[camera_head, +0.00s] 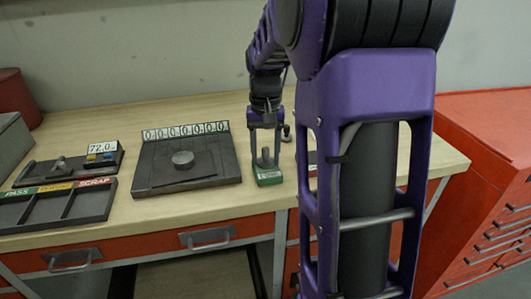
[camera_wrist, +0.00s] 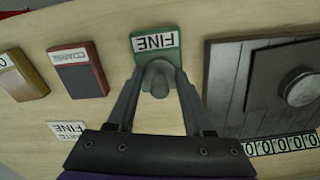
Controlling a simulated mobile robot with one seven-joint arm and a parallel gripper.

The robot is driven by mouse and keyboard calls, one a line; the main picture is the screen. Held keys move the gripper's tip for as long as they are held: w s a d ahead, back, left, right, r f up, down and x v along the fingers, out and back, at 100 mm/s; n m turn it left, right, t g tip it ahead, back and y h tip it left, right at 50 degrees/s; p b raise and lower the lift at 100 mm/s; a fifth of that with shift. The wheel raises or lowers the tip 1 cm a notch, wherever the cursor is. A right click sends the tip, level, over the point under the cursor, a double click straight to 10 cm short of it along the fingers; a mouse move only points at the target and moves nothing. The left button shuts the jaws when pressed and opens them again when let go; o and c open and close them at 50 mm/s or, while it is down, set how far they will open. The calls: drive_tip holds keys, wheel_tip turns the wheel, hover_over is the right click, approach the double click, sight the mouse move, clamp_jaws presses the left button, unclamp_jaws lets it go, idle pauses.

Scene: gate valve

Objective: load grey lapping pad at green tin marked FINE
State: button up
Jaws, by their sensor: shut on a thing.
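The green tin marked FINE (camera_head: 269,177) stands near the front edge of the bench, and its label reads clearly at the top of the wrist view (camera_wrist: 155,42). My gripper (camera_head: 265,153) is directly over this tin, pointing down. In the wrist view its fingers (camera_wrist: 160,82) are shut on the grey lapping pad (camera_wrist: 159,75) by its rounded knob. The pad is at the tin, in front of its lower part in the wrist view. I cannot tell whether its underside touches the tin.
A red COARSE tin (camera_wrist: 79,72) and a yellow tin (camera_wrist: 22,76) stand beside the green one. A dark plate (camera_head: 184,162) with a round disc and a number strip lies left. A PASS/SCRAP tray (camera_head: 55,207) is further left. Red drawers (camera_head: 490,180) stand right.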

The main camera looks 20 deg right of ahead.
sight(266, 148)
wheel_tip(266, 148, up, 7)
drive_tip(key=p, duration=0.6)
idle(0.4)
idle(0.7)
